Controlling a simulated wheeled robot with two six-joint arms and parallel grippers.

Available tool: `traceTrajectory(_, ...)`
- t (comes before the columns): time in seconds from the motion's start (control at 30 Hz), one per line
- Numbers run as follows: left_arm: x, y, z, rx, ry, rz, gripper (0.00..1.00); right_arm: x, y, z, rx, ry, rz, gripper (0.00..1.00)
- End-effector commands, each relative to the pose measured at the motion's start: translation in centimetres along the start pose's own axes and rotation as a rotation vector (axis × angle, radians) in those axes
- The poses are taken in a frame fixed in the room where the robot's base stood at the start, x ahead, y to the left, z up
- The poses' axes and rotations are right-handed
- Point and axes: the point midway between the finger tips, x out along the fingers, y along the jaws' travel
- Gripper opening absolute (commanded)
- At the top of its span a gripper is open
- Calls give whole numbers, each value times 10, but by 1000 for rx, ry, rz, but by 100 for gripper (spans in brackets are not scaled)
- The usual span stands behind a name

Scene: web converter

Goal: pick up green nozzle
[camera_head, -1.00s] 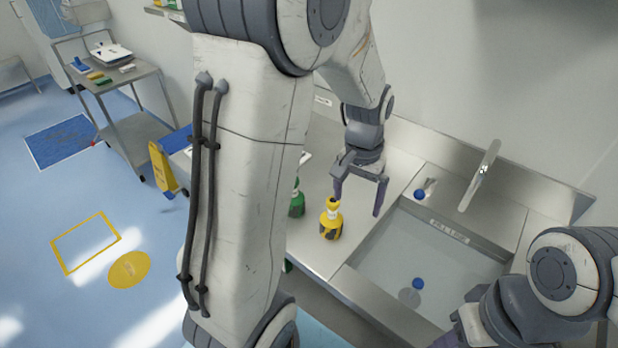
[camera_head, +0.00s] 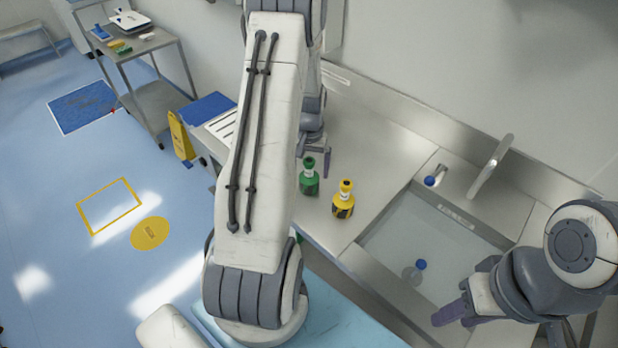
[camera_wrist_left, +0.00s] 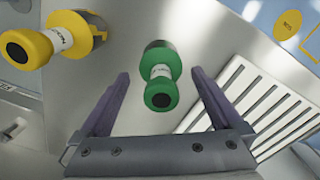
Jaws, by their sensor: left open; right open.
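The green nozzle (camera_head: 309,162) tops a small green bottle (camera_head: 308,186) standing on the steel counter. In the left wrist view the green nozzle (camera_wrist_left: 161,95) points toward the camera, with a dark round tip. It lies between the purple fingers of my left gripper (camera_wrist_left: 160,76), which is open and holds nothing. In the head view my left gripper (camera_head: 316,160) is just behind and beside the green bottle, partly hidden by my arm. My right gripper (camera_head: 458,312) is open and empty, low in front of the sink.
A yellow bottle (camera_head: 343,205) stands just right of the green one; it also shows in the left wrist view (camera_wrist_left: 80,40). A water-filled sink (camera_head: 385,235) with a tap (camera_head: 490,165) is further right.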

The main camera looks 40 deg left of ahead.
Motion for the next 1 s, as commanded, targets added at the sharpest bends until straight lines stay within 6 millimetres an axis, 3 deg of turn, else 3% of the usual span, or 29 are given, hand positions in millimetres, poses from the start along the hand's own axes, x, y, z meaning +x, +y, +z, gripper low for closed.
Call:
traceTrajectory(0.1,14,-2,4,0,-8,1,100,-15,-1,-1,0,0,0,42)
traceTrajectory(0.3,37,-2,3,-1,-3,-1,100,-19,-1,-1,-2,0,0,42)
traceTrajectory(0.57,40,-2,3,-1,0,-1,100,-18,-1,-1,-2,0,0,42)
traceTrajectory(0.67,40,-2,3,-1,0,-1,66,-18,-1,-1,-2,0,0,42)
traceTrajectory(0.8,40,-2,3,-1,-1,-1,13,-18,-1,-1,-2,0,0,42)
traceTrajectory(1.0,39,-2,2,-1,0,-1,12,-18,-1,-1,-2,0,0,42)
